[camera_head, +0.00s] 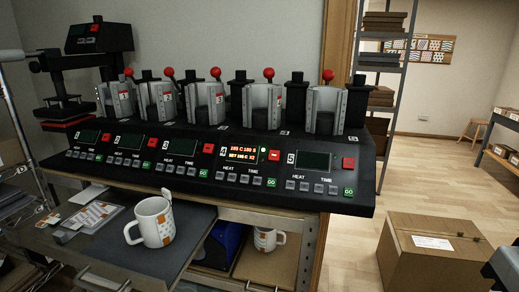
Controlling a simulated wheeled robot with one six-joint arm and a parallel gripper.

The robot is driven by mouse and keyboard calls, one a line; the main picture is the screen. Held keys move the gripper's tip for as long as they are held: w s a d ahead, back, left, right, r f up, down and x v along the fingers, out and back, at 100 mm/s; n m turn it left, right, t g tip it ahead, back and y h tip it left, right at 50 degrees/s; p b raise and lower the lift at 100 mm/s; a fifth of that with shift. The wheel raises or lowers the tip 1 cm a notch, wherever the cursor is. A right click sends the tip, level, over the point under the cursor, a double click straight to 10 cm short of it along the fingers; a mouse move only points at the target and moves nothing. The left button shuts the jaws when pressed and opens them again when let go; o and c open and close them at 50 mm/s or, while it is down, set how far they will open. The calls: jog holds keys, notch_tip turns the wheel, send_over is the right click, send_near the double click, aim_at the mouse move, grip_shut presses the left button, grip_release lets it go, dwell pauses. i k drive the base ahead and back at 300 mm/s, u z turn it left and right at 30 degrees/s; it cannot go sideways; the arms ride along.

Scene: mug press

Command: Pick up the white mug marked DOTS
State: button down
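A white mug (153,222) with orange and grey square patches stands upright on a dark work surface at the lower left, its handle to the left. A light spoon-like thing shows at its rim; I cannot tell if it is in or behind the mug. I cannot read the word DOTS on either mug.
A black mug press (230,165) with several numbered stations stands above; panel 4 is lit. Printed sheets (92,215) lie left of the nearer mug. A cardboard box (430,255) is on the floor at right, beside a dark, cut-off object (507,266). Open floor lies behind.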

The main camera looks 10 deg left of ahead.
aim_at(147, 212)
jog(key=u, duration=0.9)
jog(key=i, duration=0.35)
jog(key=u, duration=0.75)
